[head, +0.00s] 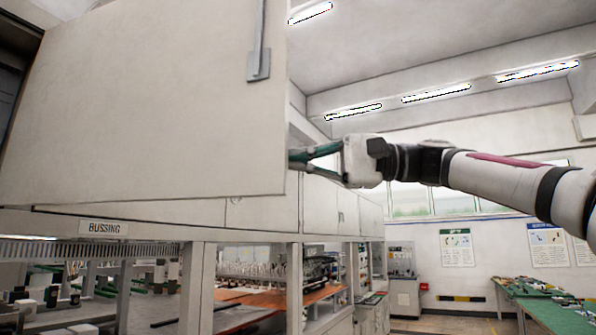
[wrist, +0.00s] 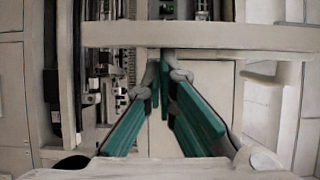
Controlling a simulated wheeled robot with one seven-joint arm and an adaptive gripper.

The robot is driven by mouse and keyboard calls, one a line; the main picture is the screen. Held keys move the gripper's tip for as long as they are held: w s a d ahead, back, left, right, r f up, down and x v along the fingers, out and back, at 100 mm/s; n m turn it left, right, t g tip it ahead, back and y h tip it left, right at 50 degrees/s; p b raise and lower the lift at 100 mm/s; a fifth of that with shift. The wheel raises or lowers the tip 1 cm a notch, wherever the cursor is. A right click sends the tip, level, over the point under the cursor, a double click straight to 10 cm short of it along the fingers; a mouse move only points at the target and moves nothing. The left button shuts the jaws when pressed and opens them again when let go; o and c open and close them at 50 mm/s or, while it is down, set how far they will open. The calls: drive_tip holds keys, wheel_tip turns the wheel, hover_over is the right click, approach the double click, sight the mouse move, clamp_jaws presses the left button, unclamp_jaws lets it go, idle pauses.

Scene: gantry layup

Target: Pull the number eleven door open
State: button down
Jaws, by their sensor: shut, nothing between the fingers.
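A large pale door panel (head: 150,115) fills the upper left of the head view and stands swung out from the cabinet row. A dark opening shows at its far left. A grey bar handle (head: 259,65) is near its upper right corner. I see no number on it. My gripper (head: 296,158) is at the panel's right edge, with its green fingers pointing left. The fingertips end at or just behind that edge; I cannot tell whether they touch. In the wrist view the fingers (wrist: 164,62) converge just below a pale horizontal bar (wrist: 200,35), with nothing held.
More closed cabinets (head: 340,205) continue behind the gripper. A green-topped table (head: 550,312) stands at the lower right. Floor shows between it and the cabinets.

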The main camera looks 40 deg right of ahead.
sight(268, 143)
drive_tip(key=s+a, duration=0.1)
drive_tip(key=a, duration=0.2)
drive_tip(key=s+a, duration=0.3)
drive_tip(key=a, duration=0.2)
drive_tip(key=shift+s+a+f, duration=0.15)
drive_tip(key=shift+s+a, duration=0.2)
drive_tip(key=shift+s, duration=0.05)
drive_tip(key=shift+w+d, duration=0.1)
